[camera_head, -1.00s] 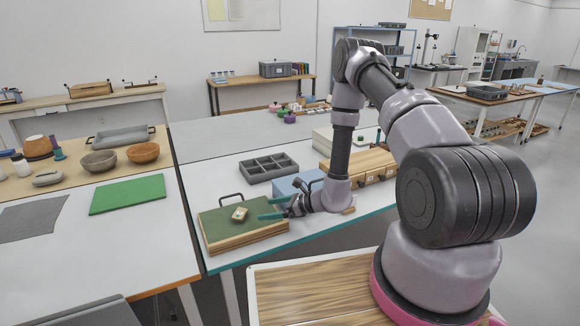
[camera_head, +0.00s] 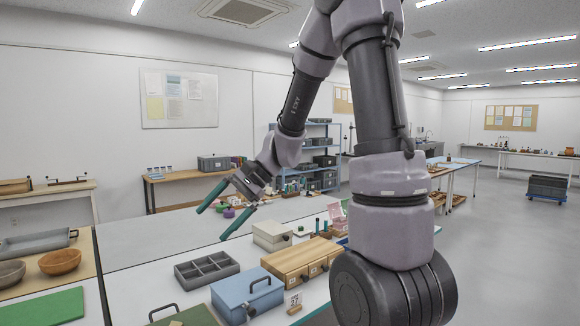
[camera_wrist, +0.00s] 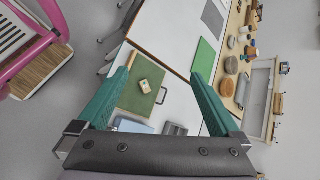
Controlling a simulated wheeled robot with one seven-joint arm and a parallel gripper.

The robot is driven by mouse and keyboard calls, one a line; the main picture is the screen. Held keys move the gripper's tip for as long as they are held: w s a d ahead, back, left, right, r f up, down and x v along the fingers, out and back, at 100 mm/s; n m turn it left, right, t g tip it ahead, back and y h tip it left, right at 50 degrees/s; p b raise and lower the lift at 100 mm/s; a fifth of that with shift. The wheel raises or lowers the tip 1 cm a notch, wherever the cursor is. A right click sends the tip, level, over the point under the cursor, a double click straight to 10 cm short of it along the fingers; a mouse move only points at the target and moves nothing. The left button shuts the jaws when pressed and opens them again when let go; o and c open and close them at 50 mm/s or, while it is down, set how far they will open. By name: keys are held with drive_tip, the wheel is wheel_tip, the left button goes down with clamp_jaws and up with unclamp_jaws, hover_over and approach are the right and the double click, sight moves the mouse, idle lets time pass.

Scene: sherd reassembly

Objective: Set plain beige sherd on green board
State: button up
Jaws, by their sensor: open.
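A small beige piece (camera_wrist: 145,86) with dark marks lies on the green top of a wooden case with a handle (camera_wrist: 133,101). It is too small to tell if it is the plain sherd. In the head view only the case's far edge (camera_head: 190,317) shows, at the bottom. A flat green board (camera_wrist: 204,60) lies on the neighbouring table; part of it shows in the head view (camera_head: 45,308). My gripper (camera_head: 225,210) is open and empty, raised high above the tables. In the wrist view its fingers (camera_wrist: 158,76) spread on either side of the case far below.
A blue box (camera_head: 247,296), a wooden box (camera_head: 296,258) and a grey divided tray (camera_head: 207,270) stand on the white table. Bowls (camera_head: 60,262) and a grey tray (camera_head: 38,243) are at the left. The air around my gripper is clear.

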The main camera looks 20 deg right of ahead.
drive_tip(key=s+d+r+n+t+h, duration=0.4)
drive_tip(key=s+d+r+t+h, duration=0.2)
drive_tip(key=s+d+r, duration=0.6)
drive_tip(key=shift+s+d+r+n+t+h, duration=0.3)
drive_tip(key=shift+s+d+r+h, duration=0.1)
drive_tip(key=shift+d+r+h, duration=0.25)
